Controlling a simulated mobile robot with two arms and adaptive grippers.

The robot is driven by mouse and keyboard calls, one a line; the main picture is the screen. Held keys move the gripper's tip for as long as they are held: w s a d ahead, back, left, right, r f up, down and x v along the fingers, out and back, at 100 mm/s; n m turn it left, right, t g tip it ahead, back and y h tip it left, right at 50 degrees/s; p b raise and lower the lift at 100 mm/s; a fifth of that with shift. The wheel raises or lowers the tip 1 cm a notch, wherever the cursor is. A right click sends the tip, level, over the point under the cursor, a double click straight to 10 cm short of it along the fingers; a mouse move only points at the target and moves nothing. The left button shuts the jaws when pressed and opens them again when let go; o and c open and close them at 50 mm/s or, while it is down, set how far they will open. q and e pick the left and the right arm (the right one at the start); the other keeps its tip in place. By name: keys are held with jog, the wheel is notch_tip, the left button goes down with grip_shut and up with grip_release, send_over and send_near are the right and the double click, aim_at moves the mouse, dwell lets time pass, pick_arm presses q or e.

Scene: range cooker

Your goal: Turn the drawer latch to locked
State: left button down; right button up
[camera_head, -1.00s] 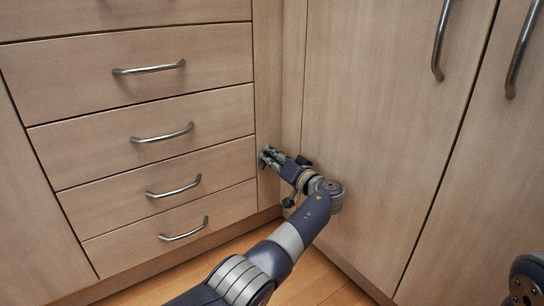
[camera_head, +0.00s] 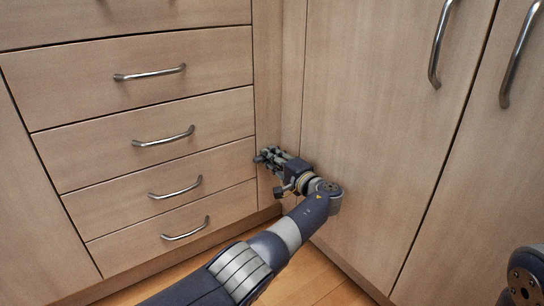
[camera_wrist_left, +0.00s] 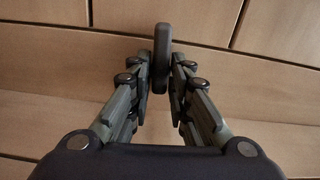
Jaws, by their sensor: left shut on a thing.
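The drawer latch (camera_wrist_left: 161,55) is a dark, elongated bar with rounded ends, on the pale wood front in the left wrist view. Its long side runs up and down in that picture, along the fingers. My left gripper (camera_wrist_left: 162,74) is shut on it, with one fingertip against each side. In the head view my left gripper (camera_head: 266,158) reaches the narrow panel right of the drawers, and its fingers hide most of the latch there. My right gripper is out of view.
Several wooden drawers (camera_head: 120,168) with curved metal handles stand left of my gripper. A tall cabinet door (camera_head: 380,130) stands close on its right, near my left wrist. Wood floor (camera_head: 310,285) shows below. Part of my right arm is at the lower right edge.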

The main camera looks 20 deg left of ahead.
pick_arm(q)
jog(key=shift+w+r+m, duration=0.1)
jog(key=shift+r+m, duration=0.05)
jog(key=shift+m, duration=0.45)
jog(key=c, duration=1.6)
grip_release()
jog(key=v, duration=1.2)
jog(key=shift+f, duration=0.2)
